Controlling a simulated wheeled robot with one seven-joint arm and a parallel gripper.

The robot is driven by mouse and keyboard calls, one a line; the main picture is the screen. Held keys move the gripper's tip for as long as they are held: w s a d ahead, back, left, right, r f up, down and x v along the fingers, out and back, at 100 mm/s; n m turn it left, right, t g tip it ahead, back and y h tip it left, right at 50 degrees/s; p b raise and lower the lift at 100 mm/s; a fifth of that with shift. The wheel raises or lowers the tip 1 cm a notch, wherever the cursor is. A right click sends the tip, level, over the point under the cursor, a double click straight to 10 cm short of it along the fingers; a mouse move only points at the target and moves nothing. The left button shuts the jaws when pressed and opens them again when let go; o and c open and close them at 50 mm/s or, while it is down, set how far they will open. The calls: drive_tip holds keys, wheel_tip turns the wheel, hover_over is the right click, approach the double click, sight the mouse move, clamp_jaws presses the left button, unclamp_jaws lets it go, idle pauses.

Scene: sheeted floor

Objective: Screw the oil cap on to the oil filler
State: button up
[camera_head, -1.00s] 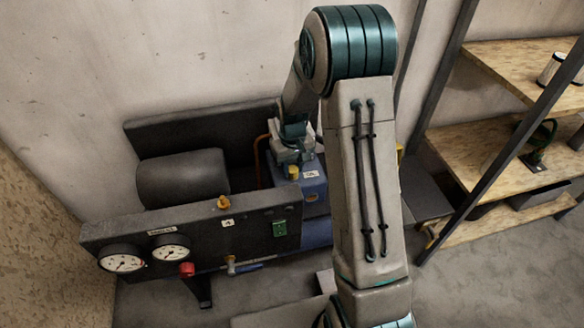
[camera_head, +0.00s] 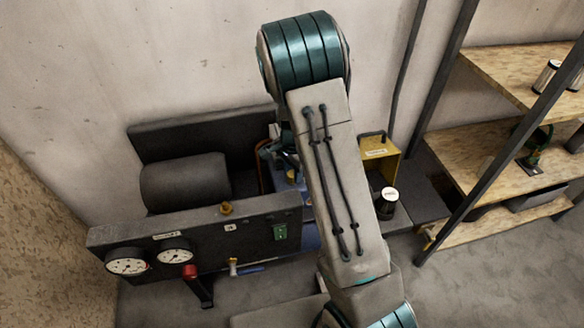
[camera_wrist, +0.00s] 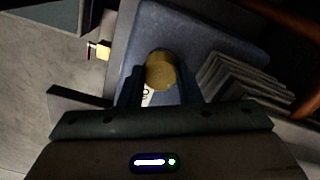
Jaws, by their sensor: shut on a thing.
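The oil cap (camera_wrist: 160,66) is a round, dull yellow piece in the wrist view. My gripper (camera_wrist: 159,80) is shut on it, one finger at each side. Below it is the blue housing (camera_wrist: 215,38) of the compressor, with a white label partly hidden by the cap and finger. The oil filler is hidden under the cap, so I cannot tell whether the cap is seated in it. In the head view my arm covers the cap and most of the blue housing (camera_head: 290,182).
A dark panel (camera_head: 190,245) with two gauges and a red knob stands in front of a black cylinder (camera_head: 185,182). Grey fins (camera_wrist: 240,80) and a copper pipe (camera_wrist: 290,30) lie right of the cap. A yellow box (camera_head: 382,160), canister (camera_head: 387,203) and wooden shelves (camera_head: 475,160) stand right.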

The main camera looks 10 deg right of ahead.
drive_tip(key=shift+d, duration=0.1)
drive_tip(key=o, duration=1.2)
drive_tip(key=shift+c, duration=1)
